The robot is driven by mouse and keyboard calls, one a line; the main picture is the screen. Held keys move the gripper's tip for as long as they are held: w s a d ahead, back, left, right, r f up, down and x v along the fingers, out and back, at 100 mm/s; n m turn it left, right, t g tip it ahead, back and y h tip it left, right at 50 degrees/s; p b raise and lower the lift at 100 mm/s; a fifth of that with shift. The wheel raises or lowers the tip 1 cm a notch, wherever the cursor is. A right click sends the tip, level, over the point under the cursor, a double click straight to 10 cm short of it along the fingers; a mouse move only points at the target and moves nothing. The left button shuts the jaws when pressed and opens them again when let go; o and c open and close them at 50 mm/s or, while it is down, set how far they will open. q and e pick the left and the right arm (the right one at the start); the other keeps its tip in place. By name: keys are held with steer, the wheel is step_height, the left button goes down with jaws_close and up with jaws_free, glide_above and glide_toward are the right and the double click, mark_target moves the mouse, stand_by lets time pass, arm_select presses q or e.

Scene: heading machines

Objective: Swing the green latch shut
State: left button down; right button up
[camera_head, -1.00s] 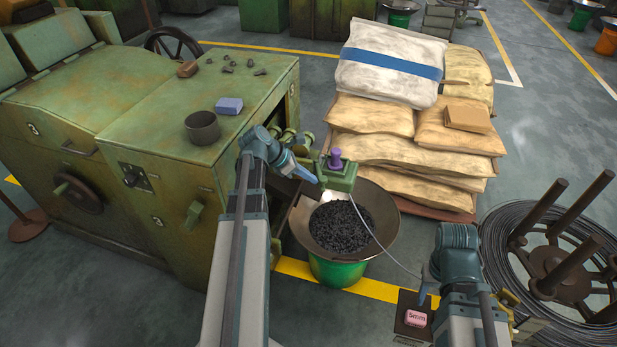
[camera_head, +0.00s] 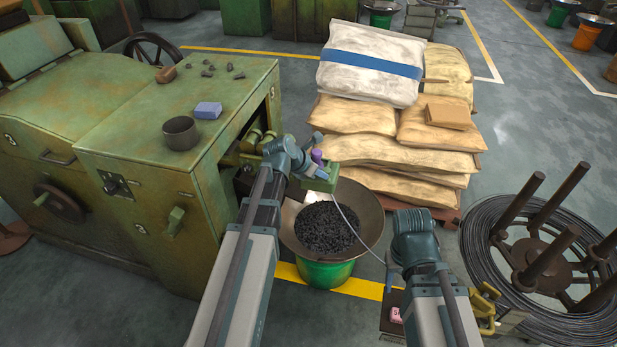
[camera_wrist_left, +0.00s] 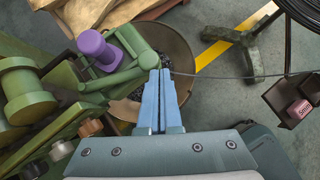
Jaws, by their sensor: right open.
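The green latch shows in the left wrist view as a round green bar (camera_wrist_left: 135,48) with a rounded end, beside a purple knob (camera_wrist_left: 95,47). In the head view it is small and partly hidden by my left gripper, near the green block (camera_head: 322,180) and the purple knob (camera_head: 317,157). My left gripper (camera_wrist_left: 160,75) has its two blue fingers together, with nothing seen between them. Their tips are right by the bar's rounded end; I cannot tell whether they touch it. My right gripper (camera_head: 389,278) is open, low on the right near the wire.
The green machine (camera_head: 120,130) fills the left. A wide bowl (camera_head: 362,205) of dark pieces on a green bucket (camera_head: 325,273) stands below the latch. Stacked sacks (camera_head: 370,150) are behind, a wire coil (camera_head: 480,265) is at right, and a wire (camera_head: 352,228) runs from the block rightwards.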

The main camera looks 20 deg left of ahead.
arm_select(q)
steer(key=w, duration=0.1)
steer(key=w+d, duration=0.1)
steer(key=shift+w+d, duration=0.15)
steer(key=shift+w, duration=0.2)
steer(key=shift+w+d, duration=0.2)
steer(key=shift+w, duration=0.4)
steer(key=shift+w+d, duration=0.2)
steer(key=shift+w, duration=0.45)
